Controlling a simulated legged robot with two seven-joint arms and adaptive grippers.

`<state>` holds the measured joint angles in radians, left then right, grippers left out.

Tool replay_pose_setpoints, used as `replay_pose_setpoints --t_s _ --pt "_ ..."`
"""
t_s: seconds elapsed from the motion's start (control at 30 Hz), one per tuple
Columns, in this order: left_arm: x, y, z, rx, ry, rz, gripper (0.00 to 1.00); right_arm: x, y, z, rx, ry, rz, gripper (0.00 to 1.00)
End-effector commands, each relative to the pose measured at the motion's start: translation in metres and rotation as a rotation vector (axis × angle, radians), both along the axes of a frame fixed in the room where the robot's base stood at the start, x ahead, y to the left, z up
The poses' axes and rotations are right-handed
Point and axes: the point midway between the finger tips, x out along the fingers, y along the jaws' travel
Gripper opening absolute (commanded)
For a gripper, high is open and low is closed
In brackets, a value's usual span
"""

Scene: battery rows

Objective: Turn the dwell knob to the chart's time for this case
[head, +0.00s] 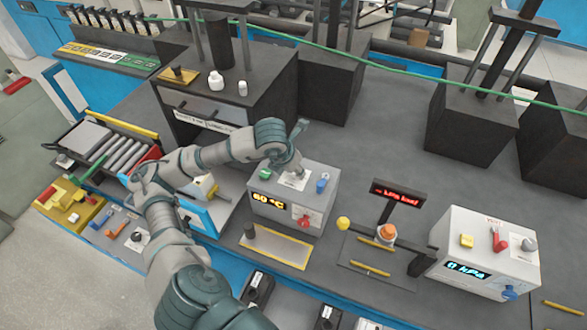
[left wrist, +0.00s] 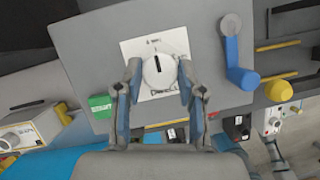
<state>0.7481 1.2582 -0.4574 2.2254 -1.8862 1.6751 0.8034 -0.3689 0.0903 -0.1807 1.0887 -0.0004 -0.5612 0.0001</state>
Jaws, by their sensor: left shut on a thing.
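A grey control box (head: 262,222) with a "60 °C" display stands on the bench in the head view. On its top is a white card with a round white knob (left wrist: 159,71), seen in the left wrist view. The knob's black pointer mark points nearly straight up toward the card's small print, which is too small to read. My left gripper (left wrist: 158,82) is over the box top, its two fingers shut on the knob's sides. It shows in the head view (head: 297,165), where it hides the knob. The right gripper is not in view. I cannot identify the chart.
A green button (left wrist: 100,106) and a blue crank (left wrist: 240,75) flank the card on the box top. A red knob (head: 305,220) is on the box front.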

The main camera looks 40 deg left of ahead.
Motion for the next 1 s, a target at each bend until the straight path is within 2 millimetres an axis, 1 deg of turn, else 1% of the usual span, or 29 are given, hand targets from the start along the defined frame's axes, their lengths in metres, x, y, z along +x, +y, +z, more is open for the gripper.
replay_pose_setpoints --t_s 0.17,0.2,0.3,0.57,0.67,0.77,0.87,1.0 --pt "0.0 0.001 0.0 0.002 0.001 0.002 0.04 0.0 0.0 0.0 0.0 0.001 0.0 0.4" --pt "0.0 0.001 0.0 0.001 0.001 0.002 0.41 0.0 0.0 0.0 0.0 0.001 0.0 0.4" --pt "0.0 0.001 0.0 0.002 0.001 0.001 0.63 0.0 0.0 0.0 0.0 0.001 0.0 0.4" --pt "0.0 0.0 0.0 0.001 0.0 -0.001 0.63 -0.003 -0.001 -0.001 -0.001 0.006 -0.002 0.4" --pt "-0.002 0.0 0.005 0.001 -0.002 -0.001 0.63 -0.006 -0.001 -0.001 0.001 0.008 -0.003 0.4" --pt "-0.006 -0.001 0.017 0.001 -0.004 -0.001 0.63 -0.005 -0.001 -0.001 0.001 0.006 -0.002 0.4" --pt "-0.013 -0.001 0.036 0.002 -0.006 -0.001 0.63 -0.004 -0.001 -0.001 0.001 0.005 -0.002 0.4" --pt "-0.025 -0.001 0.066 -0.001 -0.006 -0.002 0.63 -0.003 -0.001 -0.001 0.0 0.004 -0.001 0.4"
